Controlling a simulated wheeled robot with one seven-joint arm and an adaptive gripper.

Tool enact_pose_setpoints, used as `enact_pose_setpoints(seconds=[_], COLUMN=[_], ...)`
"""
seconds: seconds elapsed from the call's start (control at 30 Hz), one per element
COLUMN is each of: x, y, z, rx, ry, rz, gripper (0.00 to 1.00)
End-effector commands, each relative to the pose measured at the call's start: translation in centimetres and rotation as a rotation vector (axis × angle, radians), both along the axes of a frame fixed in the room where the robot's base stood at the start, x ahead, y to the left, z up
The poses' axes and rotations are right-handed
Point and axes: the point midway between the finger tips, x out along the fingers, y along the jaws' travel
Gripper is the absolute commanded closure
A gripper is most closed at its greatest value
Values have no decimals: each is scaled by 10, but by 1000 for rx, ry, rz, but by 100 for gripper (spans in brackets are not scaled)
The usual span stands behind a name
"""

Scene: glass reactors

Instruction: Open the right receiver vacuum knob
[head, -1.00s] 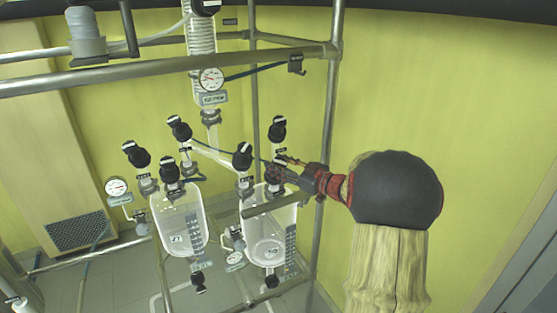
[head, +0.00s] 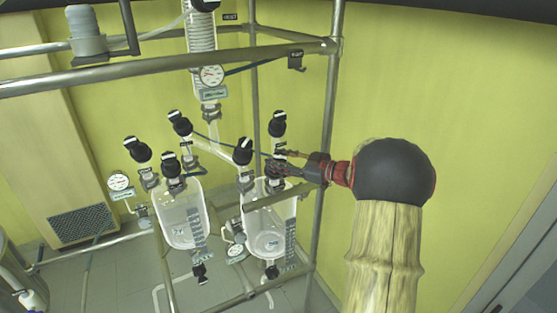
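The right receiver (head: 265,225) is a clear glass vessel with a graduated strip, hanging in the metal frame. Two black knobs with white marks stand above it: one at its upper left (head: 242,150) and one at the back (head: 277,124). Their labels are too small to read, so I cannot tell which is the vacuum knob. My gripper (head: 277,168) reaches in from the right, just over the receiver's top and below the back knob. Its fingers are dark against dark fittings. Whether they are apart, closed, touching or around a knob cannot be made out.
The left receiver (head: 182,220) hangs beside it with several black knobs above. A horizontal rail (head: 279,197) crosses in front of the right receiver. An upright post (head: 325,150) stands close by my arm. The yellow wall to the right is clear.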

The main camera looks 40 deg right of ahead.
Motion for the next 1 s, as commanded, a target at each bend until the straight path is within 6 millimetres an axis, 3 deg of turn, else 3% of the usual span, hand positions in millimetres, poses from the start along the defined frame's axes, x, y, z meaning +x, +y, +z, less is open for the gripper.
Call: enact_pose_setpoints(seconds=[0.27, 0.63, 0.77, 1.0], x=[0, -4, -20, -66], y=[0, -2, -8, -24], z=[0, 1, 3, 7], rx=[0, 0, 0, 0], ry=[0, -1, 0, -1], rz=[0, -2, -3, -5], gripper=[45, 44, 44, 44])
